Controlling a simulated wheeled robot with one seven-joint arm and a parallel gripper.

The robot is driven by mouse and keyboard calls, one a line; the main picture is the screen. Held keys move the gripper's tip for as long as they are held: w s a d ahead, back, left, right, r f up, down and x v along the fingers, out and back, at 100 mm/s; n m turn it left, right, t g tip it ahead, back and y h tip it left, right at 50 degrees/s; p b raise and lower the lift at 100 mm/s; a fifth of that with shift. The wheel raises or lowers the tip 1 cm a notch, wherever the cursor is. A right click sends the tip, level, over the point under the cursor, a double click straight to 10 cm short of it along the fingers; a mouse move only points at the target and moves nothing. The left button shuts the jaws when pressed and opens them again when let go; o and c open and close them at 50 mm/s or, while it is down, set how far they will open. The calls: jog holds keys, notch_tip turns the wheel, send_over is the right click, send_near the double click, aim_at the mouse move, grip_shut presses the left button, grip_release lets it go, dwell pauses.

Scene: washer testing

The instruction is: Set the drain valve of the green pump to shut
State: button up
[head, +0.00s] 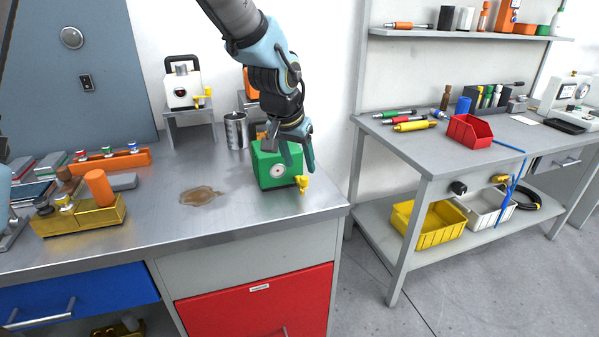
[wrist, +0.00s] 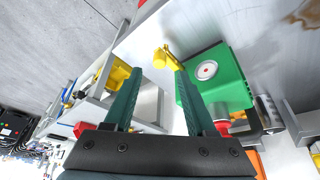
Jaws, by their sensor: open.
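The green pump (head: 266,177) stands upright near the right front corner of the steel bench, with a round white dial on its face. Its yellow drain valve (head: 302,184) sticks out low on its right side. My gripper (head: 299,168) is open and empty, fingers pointing down beside the pump, just above the valve. In the wrist view, the yellow valve (wrist: 163,58) shows just beyond the gap between the fingertips (wrist: 159,74), apart from them as far as I can tell. The green pump (wrist: 222,88) is right of the fingers, partly hidden by one.
The bench's right edge (head: 340,207) is close to the valve. A metal can (head: 236,131) stands behind the pump, and a brown puddle (head: 198,195) lies to its left. A white pump (head: 180,91) with a yellow valve sits on a stand.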

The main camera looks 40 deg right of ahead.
aim_at(304, 177)
jog(key=shift+p+x, duration=0.45)
jog(key=shift+x, duration=2.3)
jog(key=shift+c, duration=0.2)
grip_shut()
